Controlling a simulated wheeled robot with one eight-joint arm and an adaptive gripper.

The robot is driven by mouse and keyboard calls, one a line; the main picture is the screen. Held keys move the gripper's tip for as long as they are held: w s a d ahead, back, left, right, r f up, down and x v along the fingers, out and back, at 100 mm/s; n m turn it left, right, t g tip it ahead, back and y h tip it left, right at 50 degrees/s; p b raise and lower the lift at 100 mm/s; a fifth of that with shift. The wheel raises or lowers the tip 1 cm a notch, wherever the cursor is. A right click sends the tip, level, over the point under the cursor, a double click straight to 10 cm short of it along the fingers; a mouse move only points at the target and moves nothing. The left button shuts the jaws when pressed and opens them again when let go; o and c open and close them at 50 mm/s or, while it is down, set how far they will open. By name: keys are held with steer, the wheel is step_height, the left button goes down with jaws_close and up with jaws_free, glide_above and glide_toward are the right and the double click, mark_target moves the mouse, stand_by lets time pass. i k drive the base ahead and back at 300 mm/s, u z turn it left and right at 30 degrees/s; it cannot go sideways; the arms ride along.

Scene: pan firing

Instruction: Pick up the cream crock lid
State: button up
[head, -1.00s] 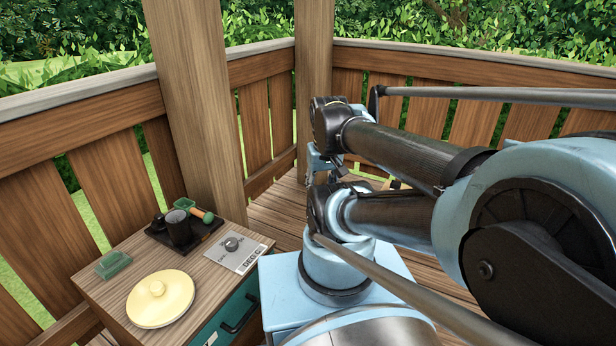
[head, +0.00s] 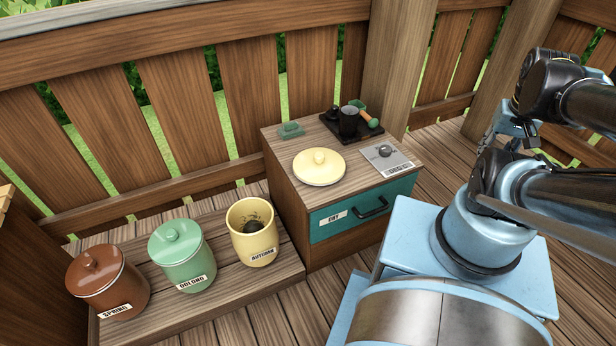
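The cream crock lid (head: 320,168) is a round, pale yellow disc with a knob on top. It lies flat, knob up, on the wooden top of a small cabinet (head: 284,150). An open cream crock (head: 250,237) labelled "AUTUMN", with dark leaves inside, stands on a lower bench to the left of the cabinet. My arm is at the right of the head view, well apart from the lid. Part of my gripper (head: 514,128) shows beyond the arm links, too hidden to tell whether it is open or shut.
A lidded brown crock (head: 106,283) and a lidded green crock (head: 183,258) stand on the bench (head: 282,276). A railing runs behind.

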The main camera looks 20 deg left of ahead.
mark_target(314, 167)
steer(key=u, duration=2.65)
steer(key=k, duration=0.85)
steer(key=z, duration=0.8)
steer(key=i, duration=1)
